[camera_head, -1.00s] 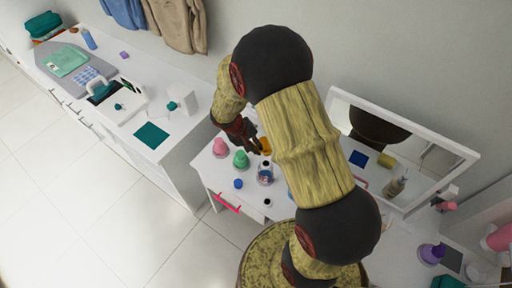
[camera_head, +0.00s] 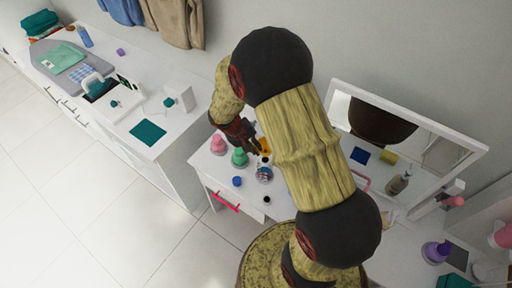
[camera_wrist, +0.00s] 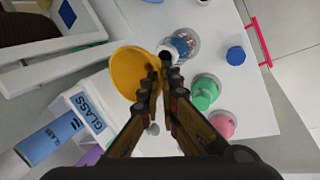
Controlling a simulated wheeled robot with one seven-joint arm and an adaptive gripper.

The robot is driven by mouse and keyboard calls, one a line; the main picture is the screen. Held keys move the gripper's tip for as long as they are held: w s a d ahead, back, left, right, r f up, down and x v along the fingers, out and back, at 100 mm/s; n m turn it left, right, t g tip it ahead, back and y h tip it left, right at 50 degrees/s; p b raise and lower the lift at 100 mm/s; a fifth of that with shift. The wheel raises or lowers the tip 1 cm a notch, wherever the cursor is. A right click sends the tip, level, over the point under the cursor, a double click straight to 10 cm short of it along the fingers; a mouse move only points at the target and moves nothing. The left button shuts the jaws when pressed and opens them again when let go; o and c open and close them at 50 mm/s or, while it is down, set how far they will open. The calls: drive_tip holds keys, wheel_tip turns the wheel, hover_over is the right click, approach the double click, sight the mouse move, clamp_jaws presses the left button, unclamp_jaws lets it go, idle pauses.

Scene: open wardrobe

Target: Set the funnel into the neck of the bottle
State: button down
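The funnel is yellow-orange, with its wide mouth turned toward the wrist camera (camera_wrist: 128,72); a bit of it shows in the head view (camera_head: 265,145). My gripper (camera_wrist: 163,72) has its fingertips close together at the funnel's right rim and appears to pinch it. In the head view my gripper (camera_head: 256,148) is partly behind my arm. The bottle, with a blue, white and red label, stands upright on the white table (camera_head: 265,174). In the wrist view the bottle (camera_wrist: 181,43) lies just past the fingertips, its dark open neck beside the funnel. The funnel's spout is hidden.
A green bottle (camera_wrist: 204,92) and a pink bottle (camera_wrist: 222,124) stand close by my gripper. A blue cap (camera_wrist: 236,55) lies near the pink drawer handle (camera_wrist: 260,42). A framed mirror (camera_head: 410,150) stands behind the table.

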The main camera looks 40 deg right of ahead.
drive_tip(key=shift+f+b, duration=0.8)
drive_tip(key=shift+f, duration=0.35)
drive_tip(key=shift+b, duration=0.75)
idle(0.9)
drive_tip(key=shift+f+b, duration=1.45)
drive_tip(key=shift+f, duration=0.05)
drive_tip(key=c, duration=2)
unclamp_jaws()
drive_tip(key=shift+o, duration=0.2)
drive_tip(key=shift+r, duration=0.15)
drive_tip(key=v, duration=1.1)
drive_tip(key=shift+a+r, duration=0.25)
drive_tip(key=shift+r, duration=0.1)
drive_tip(key=shift+w, duration=0.1)
